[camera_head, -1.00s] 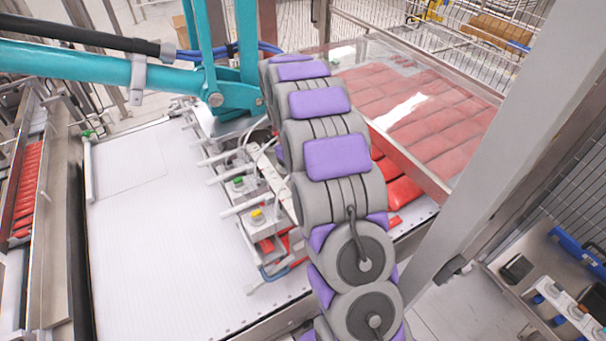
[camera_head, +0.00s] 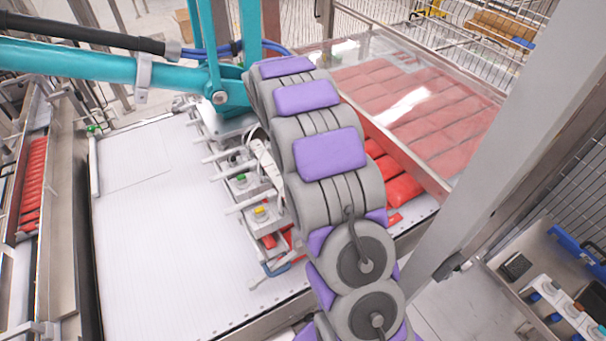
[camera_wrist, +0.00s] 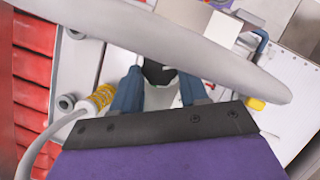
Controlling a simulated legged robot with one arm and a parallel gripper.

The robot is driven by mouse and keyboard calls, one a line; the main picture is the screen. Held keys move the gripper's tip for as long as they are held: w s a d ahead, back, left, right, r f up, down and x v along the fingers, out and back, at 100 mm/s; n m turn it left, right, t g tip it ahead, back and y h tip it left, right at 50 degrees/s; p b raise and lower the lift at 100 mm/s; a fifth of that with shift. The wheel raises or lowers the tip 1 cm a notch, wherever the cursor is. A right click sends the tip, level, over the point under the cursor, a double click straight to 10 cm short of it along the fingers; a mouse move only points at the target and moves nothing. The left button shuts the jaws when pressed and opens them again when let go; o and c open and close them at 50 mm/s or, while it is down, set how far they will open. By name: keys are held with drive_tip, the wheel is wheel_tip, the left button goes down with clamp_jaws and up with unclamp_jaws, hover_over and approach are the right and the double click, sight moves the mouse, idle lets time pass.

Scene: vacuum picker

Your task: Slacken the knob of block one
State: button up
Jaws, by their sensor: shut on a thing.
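In the wrist view, my gripper (camera_wrist: 160,80) has its two blue fingers on either side of a dark-topped knob (camera_wrist: 157,73) and is shut on it. A pale round body shows below the dark top, between the fingers. A grey curved tube crosses just above and partly hides the knob. A yellow knob (camera_wrist: 255,104) is to the right, apart from my fingers. In the head view, a green knob (camera_head: 241,178) and a yellow knob (camera_head: 260,212) sit on blocks of the picker head. My gripper and the held knob are hidden behind my arm there. No block number is readable.
A yellow coil (camera_wrist: 98,100) stands close left of my fingers. Red packs (camera_head: 402,188) lie right of my arm. A teal picker arm (camera_head: 110,70) reaches in from the left. The white belt (camera_head: 160,240) at left is clear. A steel post (camera_head: 500,130) stands at right.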

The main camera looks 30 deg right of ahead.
drive_tip(key=o, duration=1.1)
drive_tip(key=shift+c, duration=0.2)
drive_tip(key=p+v, duration=0.1)
drive_tip(key=v, duration=1.6)
drive_tip(key=shift+w, duration=0.3)
drive_tip(key=s+a+f+m+b, duration=0.2)
drive_tip(key=s+f+b, duration=0.3)
drive_tip(key=s, duration=0.8)
drive_tip(key=s+a+f+m+t+y+b, duration=0.1)
drive_tip(key=s+a+f+b, duration=0.4)
drive_tip(key=s, duration=0.8)
drive_tip(key=s+a+f+m+y+b, duration=0.1)
drive_tip(key=s+a+f+m+b, duration=0.2)
drive_tip(key=s, duration=1)
wheel_tip(320, 180, down, 5)
drive_tip(key=shift+a+f+m+t+b, duration=0.1)
drive_tip(key=shift+a+m+t+b, duration=0.2)
drive_tip(key=shift+b, duration=0.9)
